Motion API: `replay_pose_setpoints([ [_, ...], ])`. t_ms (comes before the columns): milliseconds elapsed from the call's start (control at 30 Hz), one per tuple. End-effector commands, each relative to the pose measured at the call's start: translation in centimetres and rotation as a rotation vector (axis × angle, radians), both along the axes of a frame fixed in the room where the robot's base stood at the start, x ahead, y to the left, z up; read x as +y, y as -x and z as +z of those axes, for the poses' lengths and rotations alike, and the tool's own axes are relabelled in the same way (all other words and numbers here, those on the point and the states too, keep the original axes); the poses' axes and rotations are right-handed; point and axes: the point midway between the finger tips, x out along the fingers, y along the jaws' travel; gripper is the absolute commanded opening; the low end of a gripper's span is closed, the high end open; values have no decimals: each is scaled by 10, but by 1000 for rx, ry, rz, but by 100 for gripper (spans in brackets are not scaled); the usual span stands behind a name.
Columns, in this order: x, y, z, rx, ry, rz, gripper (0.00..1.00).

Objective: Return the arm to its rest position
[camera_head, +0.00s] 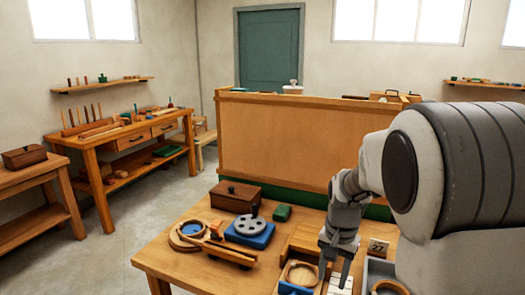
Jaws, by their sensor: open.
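My gripper (333,277) points down over the right part of the near wooden table (160,265). Its two fingers are apart, and I see nothing held between them. My arm comes in from the right and its large pale and dark links cover much of the right side of the view. The fingertips are just beside a wooden ring (303,272) on a blue piece and above a pale item; I cannot tell whether they touch anything.
A tall wooden panel (290,145) stands behind. A workbench (125,135) is at left, with open floor (115,240) before it.

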Motion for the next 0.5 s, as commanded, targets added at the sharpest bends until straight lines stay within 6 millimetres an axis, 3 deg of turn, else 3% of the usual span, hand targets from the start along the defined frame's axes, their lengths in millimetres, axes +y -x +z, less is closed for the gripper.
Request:
replay_pose_setpoints([
  [33, 1, 7, 18, -25, -6, 20, 49],
  [100, 3, 17, 35, -51, -11, 52, 49],
  [500, 15, 98, 128, -238, 4, 282, 49],
])
